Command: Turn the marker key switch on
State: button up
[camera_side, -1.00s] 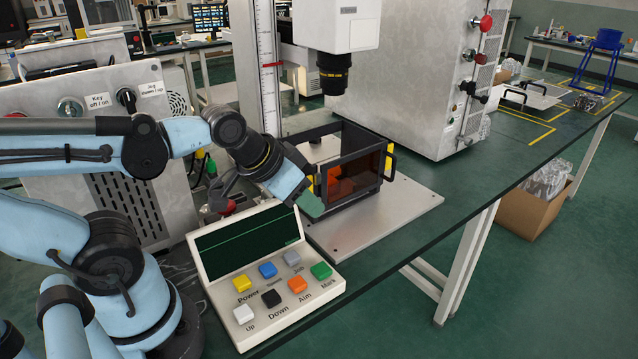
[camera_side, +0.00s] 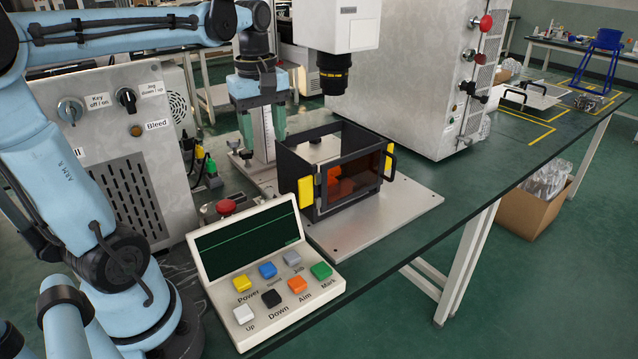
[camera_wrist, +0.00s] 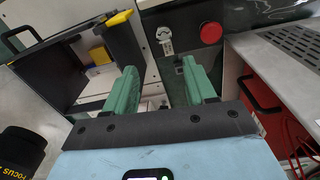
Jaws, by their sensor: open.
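The key switch (camera_side: 69,110) is a round silver switch on the grey cabinet at the left of the side view. A label reading "Key off / on" (camera_side: 97,101) is beside it. Its turned position is too small to tell. The key switch cannot be made out for certain in the wrist view.
A black jog knob (camera_side: 126,100) is right of the key switch. The dark enclosure (camera_side: 345,185) stands on a metal plate (camera_side: 400,215). A button panel (camera_side: 265,265) and a red mushroom button (camera_side: 225,207) are in front. A lens head (camera_side: 334,75) hangs above the enclosure.

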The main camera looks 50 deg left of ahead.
aim_at(267, 195)
jog(key=shift+n, duration=0.5)
jog(key=f, duration=1.1)
jog(key=shift+s+a+f, duration=0.1)
jog(key=shift+a+f, duration=0.3)
grip_shut()
jog(key=m, duration=1.1)
jog(key=shift+m, duration=0.4)
